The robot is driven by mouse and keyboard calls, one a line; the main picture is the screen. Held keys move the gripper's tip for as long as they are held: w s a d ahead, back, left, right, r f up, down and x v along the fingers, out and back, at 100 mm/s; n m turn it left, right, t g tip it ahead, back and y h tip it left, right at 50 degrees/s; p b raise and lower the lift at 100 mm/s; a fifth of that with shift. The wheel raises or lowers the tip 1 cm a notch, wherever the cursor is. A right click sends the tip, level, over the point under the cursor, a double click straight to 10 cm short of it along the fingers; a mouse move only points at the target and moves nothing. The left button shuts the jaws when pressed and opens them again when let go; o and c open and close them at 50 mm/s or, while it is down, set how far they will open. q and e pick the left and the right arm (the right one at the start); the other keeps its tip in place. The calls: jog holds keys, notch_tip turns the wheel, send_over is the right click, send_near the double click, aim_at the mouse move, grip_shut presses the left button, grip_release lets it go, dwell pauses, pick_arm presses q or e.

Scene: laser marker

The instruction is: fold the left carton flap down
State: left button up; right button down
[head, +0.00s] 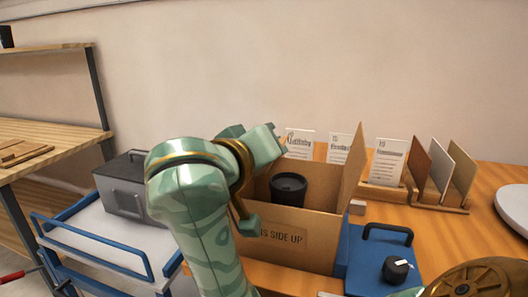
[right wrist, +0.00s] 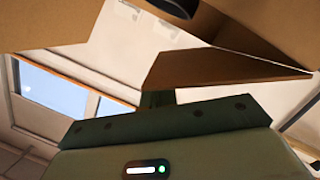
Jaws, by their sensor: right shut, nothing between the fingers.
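The open carton (head: 320,232) stands on the table in the head view, with a dark cup (head: 288,188) inside. Its right flap (head: 352,168) stands up. The left flap is not clearly seen there; my arm covers the carton's left side. My right gripper (head: 264,146) is over the carton's left rear part, shut and empty. In the right wrist view, its narrow finger end (right wrist: 158,97) lies in line with a brown cardboard panel (right wrist: 222,70); I cannot tell if they touch. The cup's dark edge (right wrist: 176,7) shows at the top. My left gripper is not in view.
A blue case (head: 372,262) with a black knob (head: 396,269) stands right of the carton. Sign cards (head: 388,162) and upright panels (head: 438,170) stand behind it. A grey box (head: 122,190) sits on a blue-railed cart (head: 90,238) at left.

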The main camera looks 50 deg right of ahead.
dwell(0.5)
pick_arm(q)
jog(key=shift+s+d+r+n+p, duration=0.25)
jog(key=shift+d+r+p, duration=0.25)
jog(key=shift+p, duration=0.4)
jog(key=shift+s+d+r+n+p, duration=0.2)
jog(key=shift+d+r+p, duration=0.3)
jog(key=shift+p, duration=0.4)
pick_arm(e)
jog(key=v, duration=1.6)
